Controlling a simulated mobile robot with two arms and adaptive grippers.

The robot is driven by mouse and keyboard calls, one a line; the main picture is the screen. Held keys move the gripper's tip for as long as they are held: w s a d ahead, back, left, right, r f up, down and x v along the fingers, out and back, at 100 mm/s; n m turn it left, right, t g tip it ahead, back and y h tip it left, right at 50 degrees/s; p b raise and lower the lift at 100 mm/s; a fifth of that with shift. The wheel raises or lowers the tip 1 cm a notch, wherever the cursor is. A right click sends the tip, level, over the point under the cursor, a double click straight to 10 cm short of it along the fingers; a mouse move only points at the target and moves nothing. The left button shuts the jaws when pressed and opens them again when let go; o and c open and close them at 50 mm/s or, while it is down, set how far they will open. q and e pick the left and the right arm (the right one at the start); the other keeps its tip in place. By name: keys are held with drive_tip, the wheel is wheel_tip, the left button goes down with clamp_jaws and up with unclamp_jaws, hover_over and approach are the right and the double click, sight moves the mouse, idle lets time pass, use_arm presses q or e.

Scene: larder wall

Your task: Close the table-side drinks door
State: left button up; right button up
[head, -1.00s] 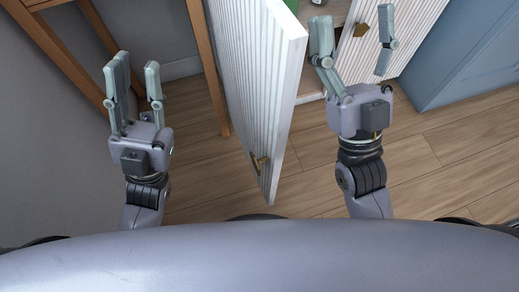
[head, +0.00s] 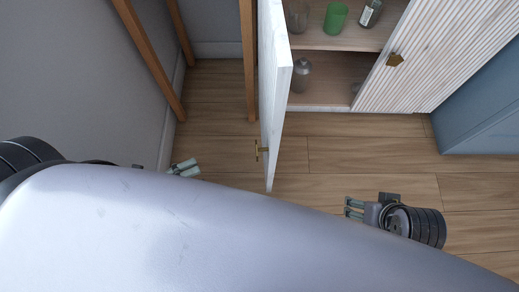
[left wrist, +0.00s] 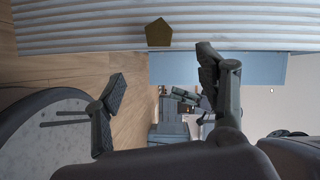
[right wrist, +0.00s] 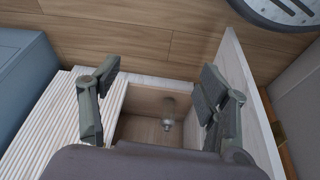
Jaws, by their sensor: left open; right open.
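The table-side door (head: 275,100) is white and stands open, pointing out from the cabinet towards me, with a brass handle (head: 260,150) near its free end. My left gripper (head: 183,167), partly hidden by my body, is open and empty, left of the door and apart from it. The left wrist view shows the ribbed face of a door (left wrist: 240,35) and its brass handle (left wrist: 158,32) beyond the fingers. My right gripper (head: 352,207) is open and empty, right of the door. In the right wrist view the open door (right wrist: 250,95) stands beyond the right-hand finger.
The open compartment holds a clear bottle (head: 302,76), with a green glass (head: 335,18) on the shelf above. The neighbouring ribbed door (head: 425,50) is shut. Wooden table legs (head: 248,60) stand left of the open door. A blue cabinet (head: 480,110) is at right. Floor in front is clear.

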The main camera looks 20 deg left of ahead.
use_arm(q)
drive_tip(key=b+x, duration=0.1)
drive_tip(key=x, duration=1.6)
drive_tip(key=shift+f, duration=0.15)
use_arm(e)
drive_tip(key=shift+w+a+t, duration=0.25)
drive_tip(key=shift+w+t, duration=0.15)
drive_tip(key=shift+w, duration=0.4)
drive_tip(key=shift+w+a+t, duration=0.2)
drive_tip(key=shift+w+t, duration=0.2)
drive_tip(key=shift+w, duration=0.35)
use_arm(q)
drive_tip(key=shift+w, duration=0.1)
drive_tip(key=shift+c, duration=0.2)
clamp_jaws()
